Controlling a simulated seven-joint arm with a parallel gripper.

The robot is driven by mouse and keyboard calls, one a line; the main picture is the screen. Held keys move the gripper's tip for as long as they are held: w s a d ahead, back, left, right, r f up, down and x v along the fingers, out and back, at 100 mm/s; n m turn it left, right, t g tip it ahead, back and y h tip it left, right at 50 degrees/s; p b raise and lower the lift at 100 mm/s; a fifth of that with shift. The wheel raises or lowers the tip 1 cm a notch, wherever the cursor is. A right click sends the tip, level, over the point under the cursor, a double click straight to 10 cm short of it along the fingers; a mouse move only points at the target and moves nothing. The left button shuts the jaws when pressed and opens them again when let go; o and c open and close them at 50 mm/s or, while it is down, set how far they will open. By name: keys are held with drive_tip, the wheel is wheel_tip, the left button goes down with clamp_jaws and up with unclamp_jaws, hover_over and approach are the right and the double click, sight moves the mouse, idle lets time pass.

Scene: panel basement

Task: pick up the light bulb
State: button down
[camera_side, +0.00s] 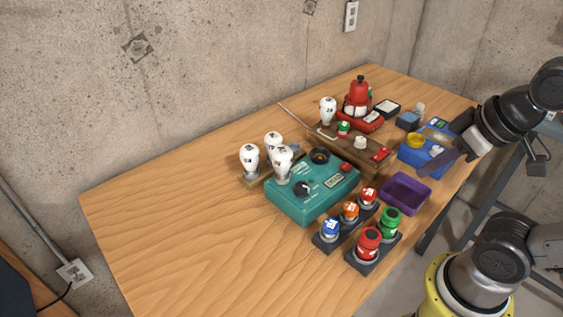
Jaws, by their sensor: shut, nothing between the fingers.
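Several white light bulbs with dark markings are in view, and I cannot tell which one the task means. One bulb (250,156) and a second bulb (273,142) stand upright at a wooden holder (256,181). A third bulb (283,161) stands at the back left of the teal box (315,194) and partly hides the holder. A fourth bulb (327,110) stands upright farther back, by the brown wooden board (358,157). My gripper (436,168) is shut and empty at the table's right side, by the blue box, well apart from the bulbs.
A blue box (413,155) with a yellow round part and an open purple tray (404,193) sit near my gripper. Red, green, blue and orange buttons (369,241) stand at the front. A red device (358,100) stands at the back. The table's left half (180,220) is clear.

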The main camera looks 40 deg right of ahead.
drive_tip(key=c, duration=1.6)
unclamp_jaws()
drive_tip(key=shift+c, duration=0.6)
unclamp_jaws()
